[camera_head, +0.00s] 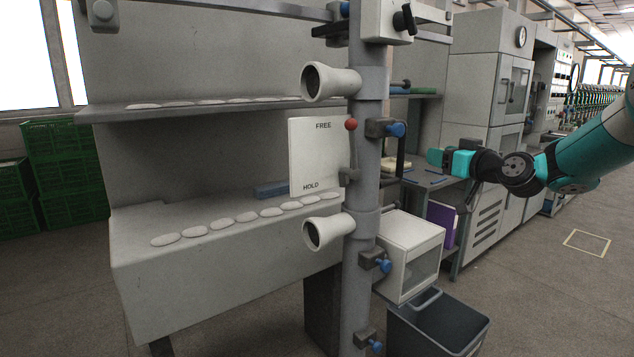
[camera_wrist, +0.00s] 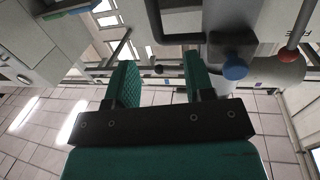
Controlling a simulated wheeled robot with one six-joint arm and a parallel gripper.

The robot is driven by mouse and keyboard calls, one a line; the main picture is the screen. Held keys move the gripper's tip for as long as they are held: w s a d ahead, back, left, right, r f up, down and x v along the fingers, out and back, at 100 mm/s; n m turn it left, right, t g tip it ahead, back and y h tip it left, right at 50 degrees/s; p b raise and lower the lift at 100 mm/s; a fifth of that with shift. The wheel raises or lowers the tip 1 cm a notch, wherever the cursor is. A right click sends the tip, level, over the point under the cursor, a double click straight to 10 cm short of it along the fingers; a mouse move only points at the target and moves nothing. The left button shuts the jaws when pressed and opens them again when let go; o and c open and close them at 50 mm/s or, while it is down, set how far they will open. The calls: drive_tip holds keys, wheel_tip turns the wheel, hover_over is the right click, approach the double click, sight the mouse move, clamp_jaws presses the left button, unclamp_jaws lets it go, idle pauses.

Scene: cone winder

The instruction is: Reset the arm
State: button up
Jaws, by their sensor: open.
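My gripper (camera_head: 437,156) is teal and black and reaches in from the right in the head view, to the right of the grey post. In the wrist view its two green textured fingers (camera_wrist: 160,85) are apart with nothing between them. The grey post (camera_head: 366,150) carries two white horns (camera_head: 330,82), a FREE/HOLD plate (camera_head: 318,155) and a lever with a red ball (camera_head: 351,124). The ball is at the FREE end. In the wrist view the red ball (camera_wrist: 288,55) and a blue knob (camera_wrist: 234,68) show beyond the fingers. My gripper appears apart from the post.
Blue knobs (camera_head: 395,129) stick out from the post toward my arm. A white box (camera_head: 411,255) and a dark bin (camera_head: 440,325) stand below. Grey cabinets (camera_head: 487,90) are behind. Green crates (camera_head: 66,165) stand at far left. The floor at right is open.

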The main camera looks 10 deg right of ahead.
drive_tip(key=s+a+r+n+g+y+p, duration=0.1)
drive_tip(key=s+a+n+g+p, duration=0.1)
drive_tip(key=s+a+g, duration=0.55)
drive_tip(key=s+a+n+g+y+p, duration=0.1)
drive_tip(key=s+a+g+y+p, duration=0.15)
drive_tip(key=s+a, duration=0.95)
drive_tip(key=s+a+f+g+h+p, duration=0.1)
drive_tip(key=s+a+g+h, duration=0.1)
drive_tip(key=s, duration=0.9)
drive_tip(key=s+a+f+g+h+p, duration=0.1)
drive_tip(key=s+g, duration=0.4)
drive_tip(key=s, duration=0.6)
drive_tip(key=shift+s+a+f+n+h+p, duration=0.4)
drive_tip(key=shift+a+h+p, duration=0.35)
drive_tip(key=shift+a, duration=0.4)
